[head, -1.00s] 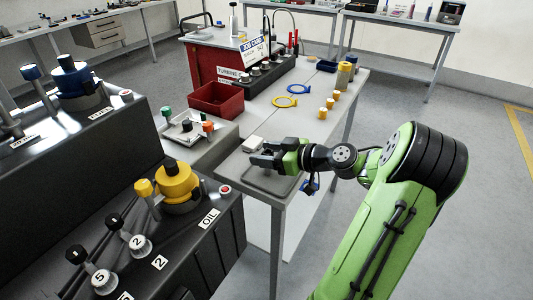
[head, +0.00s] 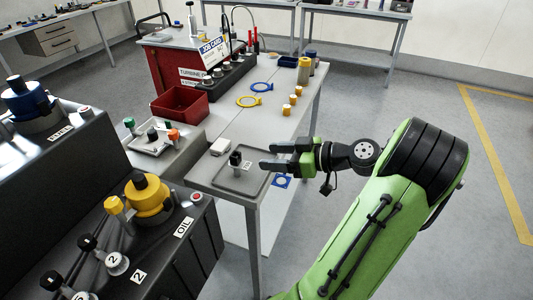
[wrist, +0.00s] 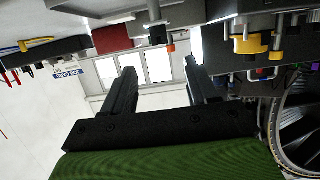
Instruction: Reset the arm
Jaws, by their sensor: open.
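My green arm reaches in from the lower right in the head view. My gripper (head: 268,156) is open, its dark fingers pointing left over the near end of the grey table (head: 215,180). In the wrist view my gripper (wrist: 160,85) shows two dark fingers apart with nothing between them. A small dark part with a tag (head: 237,160) stands on the grey tray (head: 232,184) at the table's near end, just left of the fingertips and apart from them.
A white block (head: 221,146) lies behind the tray. A red bin (head: 180,103), blue ring (head: 262,86), yellow ring (head: 247,101) and several yellow cylinders (head: 288,109) are farther back. The black OIL bay (head: 185,250) is at the lower left. Open floor lies right.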

